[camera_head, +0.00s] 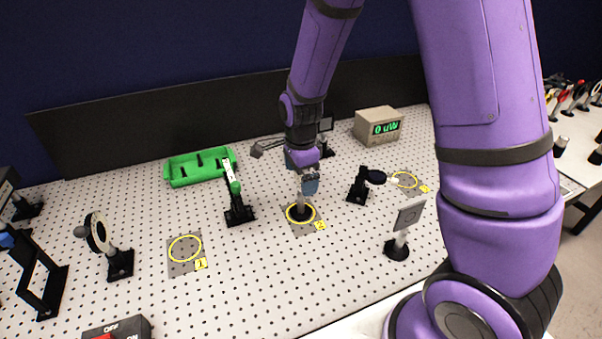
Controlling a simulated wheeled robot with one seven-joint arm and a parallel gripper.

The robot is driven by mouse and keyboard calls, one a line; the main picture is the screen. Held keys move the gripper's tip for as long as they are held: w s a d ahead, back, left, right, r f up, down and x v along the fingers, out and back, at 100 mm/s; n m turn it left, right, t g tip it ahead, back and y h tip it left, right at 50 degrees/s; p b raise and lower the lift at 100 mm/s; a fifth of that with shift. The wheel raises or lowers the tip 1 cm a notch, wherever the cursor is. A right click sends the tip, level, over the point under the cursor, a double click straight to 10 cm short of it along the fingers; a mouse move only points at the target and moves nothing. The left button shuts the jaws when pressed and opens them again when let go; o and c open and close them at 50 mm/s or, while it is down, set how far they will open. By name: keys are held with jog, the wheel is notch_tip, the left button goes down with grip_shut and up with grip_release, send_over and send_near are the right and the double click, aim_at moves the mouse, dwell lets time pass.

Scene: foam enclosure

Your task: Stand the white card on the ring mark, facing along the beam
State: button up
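My gripper (303,174) is over the middle ring mark (289,219), a yellow ring on a grey patch labelled 2. Its bluish fingers are around or beside a pale post (300,199) whose black round base stands upright inside that ring. The top of this post is hidden by the gripper, so I cannot tell whether it bears the white card, or whether the fingers touch it. Another yellow ring mark (185,248), labelled 1, is bare at the left. A third ring mark (406,181) is at the right. A grey square plate on a post (408,216) stands at the front right.
A black mount with a green-tipped part (238,208) stands left of my gripper, and a black lens mount (359,188) to its right. A green cradle (200,167) and a meter reading 0 uW (378,126) are behind. A round mount (106,243) stands at left.

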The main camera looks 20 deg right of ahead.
notch_tip(320, 180, up, 12)
jog(key=shift+f, duration=0.1)
jog(key=s+d+r+n+t, duration=0.2)
jog(key=s+d+r+n, duration=0.1)
jog(key=s+r+n, duration=0.5)
jog(key=s+d+r+n+t, duration=0.3)
jog(key=s+r+n, duration=0.5)
jog(key=s, duration=0.7)
jog(key=shift+d+n, duration=0.4)
jog(key=shift+n, duration=0.6)
